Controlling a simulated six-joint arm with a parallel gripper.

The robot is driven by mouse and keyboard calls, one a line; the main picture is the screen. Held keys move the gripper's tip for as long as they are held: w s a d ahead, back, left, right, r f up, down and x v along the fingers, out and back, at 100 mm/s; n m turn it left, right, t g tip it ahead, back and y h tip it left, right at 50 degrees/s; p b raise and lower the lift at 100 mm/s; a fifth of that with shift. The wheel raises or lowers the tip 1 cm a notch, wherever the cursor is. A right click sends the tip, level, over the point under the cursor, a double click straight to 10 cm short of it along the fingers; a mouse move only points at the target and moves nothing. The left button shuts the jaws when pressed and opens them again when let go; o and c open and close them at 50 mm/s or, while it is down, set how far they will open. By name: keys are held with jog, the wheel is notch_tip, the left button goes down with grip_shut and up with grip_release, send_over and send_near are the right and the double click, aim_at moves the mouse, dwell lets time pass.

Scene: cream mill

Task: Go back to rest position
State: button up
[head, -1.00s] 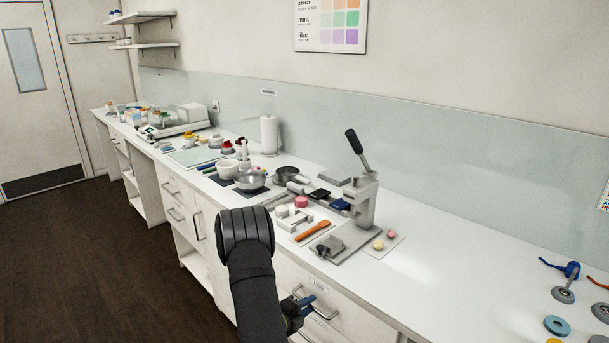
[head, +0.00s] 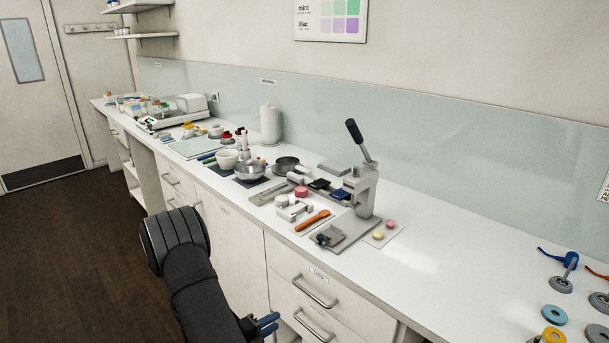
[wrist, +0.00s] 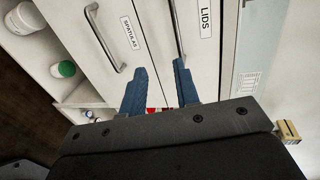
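My gripper (head: 265,324) hangs low in front of the counter's drawer fronts in the head view, and my black arm bends down to it from the left. In the wrist view, the two blue fingers of my gripper (wrist: 162,68) stand apart with nothing held between them. The fingers point towards closed drawer fronts labelled "SPATULAS" (wrist: 130,32) and "LIDS" (wrist: 206,24). They look clear of the handles.
The white counter (head: 440,265) runs along the wall. A lever press (head: 362,195), an orange spatula (head: 312,220), a metal bowl (head: 250,171) and a paper roll (head: 270,125) stand on it. Drawer handles (head: 315,293) stick out near my gripper. The dark floor (head: 60,260) at left is clear.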

jog(key=f+v, duration=0.3)
jog(key=v, duration=1.3)
jog(key=shift+s+a+f, duration=0.2)
jog(key=shift+s+a, duration=0.1)
jog(key=shift+s, duration=0.05)
send_near(308, 292)
jog(key=s+a+f, duration=0.2)
jog(key=s, duration=0.1)
jog(key=shift+s+a+f, duration=0.1)
jog(key=shift+a+f, duration=0.2)
jog(key=shift+a, duration=0.05)
jog(key=shift+d+r+x, duration=0.1)
jog(key=shift+r+x, duration=0.4)
jog(key=shift+x, duration=1.75)
jog(key=shift+d+r+x, duration=0.1)
jog(key=shift+r+x, duration=0.35)
jog(key=shift+x, duration=1.85)
jog(key=shift+d+r+x, duration=0.1)
jog(key=shift+r+x, duration=0.4)
jog(key=shift+x, duration=1.75)
jog(key=shift+w+a, duration=0.15)
jog(key=shift+w, duration=0.1)
jog(key=v, duration=1.6)
jog(key=shift+s+a, duration=0.15)
jog(key=shift+s, duration=0.1)
jog(key=shift+r, duration=0.1)
